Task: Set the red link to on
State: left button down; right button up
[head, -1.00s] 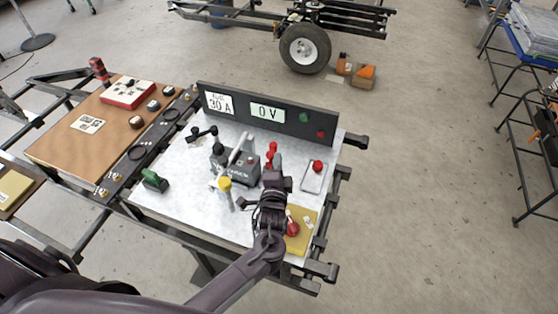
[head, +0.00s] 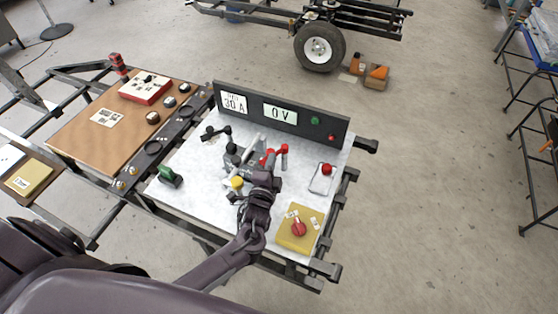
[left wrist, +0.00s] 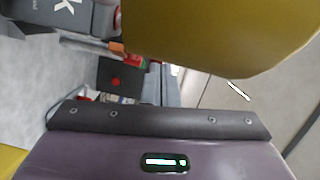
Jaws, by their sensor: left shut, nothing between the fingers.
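The red part that looks like the red link (head: 284,150) stands on the white bench top beside a grey device in the head view. It is partly hidden by my arm, so I cannot tell its setting. My left gripper (head: 266,168) is shut and empty, right in front of the red part; I cannot tell whether they touch. The left wrist view shows a large blurred yellow surface (left wrist: 215,35) up close, and I cannot tell what it is. My right gripper is not in view.
A dark panel (head: 300,121) reading 30 A and 0 V stands at the back. A yellow box (head: 290,240) with a red knob (head: 299,229) sits front right. A yellow knob (head: 237,183), a green part (head: 168,176) and a red-topped part (head: 326,169) stand nearby.

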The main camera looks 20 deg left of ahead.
pick_arm(q)
jog(key=shift+w+a+p, duration=0.15)
jog(key=shift+a, duration=0.55)
jog(key=shift+w+a+p, duration=0.15)
jog(key=shift+a, duration=0.55)
jog(key=shift+a+r, duration=0.1)
jog(key=s+d, duration=0.1)
jog(key=s, duration=0.6)
jog(key=shift+s+d+b, duration=0.3)
jog(key=shift+s+d, duration=0.05)
